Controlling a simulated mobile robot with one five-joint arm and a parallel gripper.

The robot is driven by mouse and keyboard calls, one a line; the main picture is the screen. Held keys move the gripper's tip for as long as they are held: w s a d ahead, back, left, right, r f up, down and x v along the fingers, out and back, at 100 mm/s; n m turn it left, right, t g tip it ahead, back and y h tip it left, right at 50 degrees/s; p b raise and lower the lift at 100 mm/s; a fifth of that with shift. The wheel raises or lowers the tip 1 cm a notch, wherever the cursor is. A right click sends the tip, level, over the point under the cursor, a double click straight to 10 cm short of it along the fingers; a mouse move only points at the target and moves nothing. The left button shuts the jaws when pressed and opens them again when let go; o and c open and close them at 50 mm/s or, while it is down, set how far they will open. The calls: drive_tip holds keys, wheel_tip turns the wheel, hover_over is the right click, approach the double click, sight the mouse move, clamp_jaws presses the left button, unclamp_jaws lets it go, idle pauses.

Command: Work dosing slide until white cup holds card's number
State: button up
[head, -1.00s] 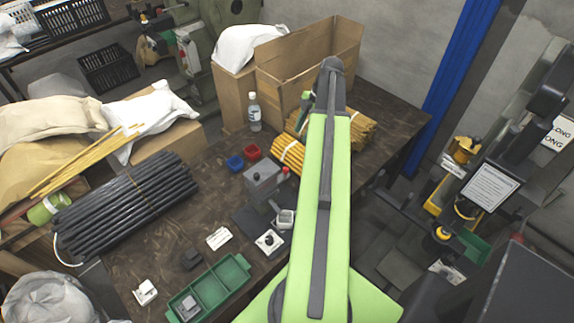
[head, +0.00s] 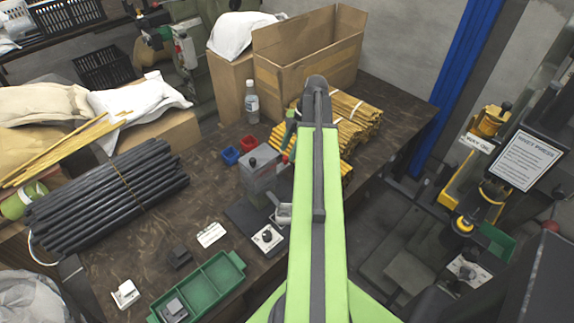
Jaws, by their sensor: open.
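A grey dosing box (head: 262,172) with a dark knob stands on the dark table, a red knob at its right side. A dark flat plate (head: 243,214) lies in front of it.
A blue cup (head: 230,155), a red cup (head: 249,144) and a bottle (head: 251,102) stand behind the box. A white block with a black knob (head: 267,238) is in front. A green tray (head: 215,284), black rods (head: 110,190) and yellow sticks (head: 352,122) flank the work area.

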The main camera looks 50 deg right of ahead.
sight(281, 164)
drive_tip(key=b+x, duration=0.1)
drive_tip(key=x, duration=0.1)
drive_tip(key=shift+a+f, duration=0.1)
drive_tip(key=shift+f, duration=0.3)
drive_tip(key=shift+r, duration=0.15)
clamp_jaws()
idle(0.9)
